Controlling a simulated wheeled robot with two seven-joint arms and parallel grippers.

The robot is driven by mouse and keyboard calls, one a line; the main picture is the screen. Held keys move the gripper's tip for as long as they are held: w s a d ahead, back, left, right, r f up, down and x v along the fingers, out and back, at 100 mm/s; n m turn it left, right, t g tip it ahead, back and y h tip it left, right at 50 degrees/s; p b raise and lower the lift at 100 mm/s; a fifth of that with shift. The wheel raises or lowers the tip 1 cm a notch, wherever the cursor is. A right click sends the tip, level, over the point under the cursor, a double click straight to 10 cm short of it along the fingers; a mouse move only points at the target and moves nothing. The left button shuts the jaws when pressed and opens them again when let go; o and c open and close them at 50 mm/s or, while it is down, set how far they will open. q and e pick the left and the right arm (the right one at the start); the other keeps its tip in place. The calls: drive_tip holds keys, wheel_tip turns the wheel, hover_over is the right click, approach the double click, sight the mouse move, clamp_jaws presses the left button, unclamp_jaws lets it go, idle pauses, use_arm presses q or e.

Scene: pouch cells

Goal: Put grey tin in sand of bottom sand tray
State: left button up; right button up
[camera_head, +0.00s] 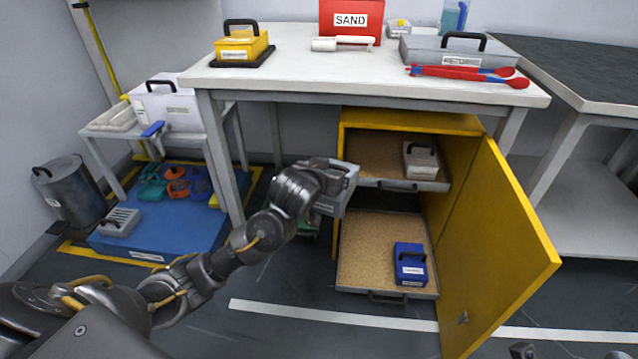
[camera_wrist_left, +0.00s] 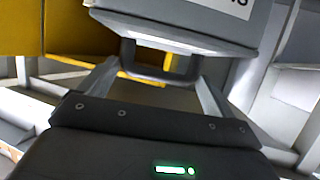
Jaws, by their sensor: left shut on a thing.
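My left gripper (camera_head: 322,182) is shut on the grey tin (camera_head: 345,172) and holds it in the air at the left front of the open yellow cabinet. In the left wrist view the fingers (camera_wrist_left: 163,66) are at the dark handle (camera_wrist_left: 160,76) of the tin (camera_wrist_left: 190,22), whose label is cut off by the frame. The bottom sand tray (camera_head: 368,255) is pulled out low in the cabinet. A blue tin (camera_head: 410,270) stands in its sand at the right; the left and middle sand is bare. The exact finger contact is hidden in the head view.
The upper sand tray (camera_head: 375,157), with a pale tin (camera_head: 420,160), is above the bottom one. The yellow door (camera_head: 500,250) stands open at the right. A white table (camera_head: 300,75) stands over the cabinet. Several coloured items lie on the blue platform (camera_head: 170,235) at the left.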

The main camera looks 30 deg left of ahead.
use_arm(q)
drive_tip(key=s+d+r, duration=0.3)
drive_tip(key=s+r, duration=0.4)
drive_tip(key=r, duration=0.2)
drive_tip(key=shift+d+r+m+h, duration=0.25)
drive_tip(key=shift+m+h, duration=0.05)
drive_tip(key=shift+h, duration=0.1)
